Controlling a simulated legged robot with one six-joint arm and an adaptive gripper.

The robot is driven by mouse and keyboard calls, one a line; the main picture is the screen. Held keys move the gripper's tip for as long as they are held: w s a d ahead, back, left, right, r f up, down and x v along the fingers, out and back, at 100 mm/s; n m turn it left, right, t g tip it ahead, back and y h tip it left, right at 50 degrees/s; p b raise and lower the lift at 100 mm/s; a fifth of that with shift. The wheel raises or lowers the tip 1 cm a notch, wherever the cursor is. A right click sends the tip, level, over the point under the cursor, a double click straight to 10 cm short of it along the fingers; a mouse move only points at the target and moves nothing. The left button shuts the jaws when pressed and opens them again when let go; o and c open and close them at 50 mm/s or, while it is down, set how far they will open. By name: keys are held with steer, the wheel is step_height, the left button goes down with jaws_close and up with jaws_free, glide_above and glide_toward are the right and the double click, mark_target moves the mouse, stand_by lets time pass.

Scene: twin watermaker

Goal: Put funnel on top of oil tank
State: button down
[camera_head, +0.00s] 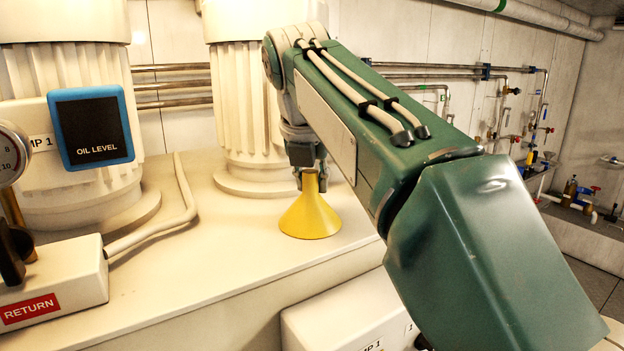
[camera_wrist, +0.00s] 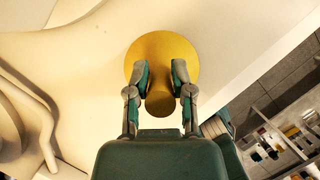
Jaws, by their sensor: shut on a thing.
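The yellow funnel (camera_head: 310,217) is upside down, wide mouth downward and spout upward, at the front right of the cream top surface. My gripper (camera_head: 310,178) is shut on the funnel's spout from above. In the wrist view, my gripper (camera_wrist: 161,80) has its two fingers on either side of the spout of the funnel (camera_wrist: 160,45). I cannot tell for sure whether the funnel's rim touches the surface. I cannot identify the oil tank with certainty; a blue-framed panel marked OIL LEVEL (camera_head: 91,127) is at the left.
Two ribbed cream columns, left (camera_head: 75,190) and middle (camera_head: 245,120), stand on the cream top surface (camera_head: 215,245). A cable (camera_head: 180,200) runs to a box marked RETURN (camera_head: 50,290). A gauge (camera_head: 10,155) is at the far left. Pipes and valves line the right wall.

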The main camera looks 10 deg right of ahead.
steer(key=shift+c, duration=2.4)
jaws_free()
steer(key=shift+v, duration=3.8)
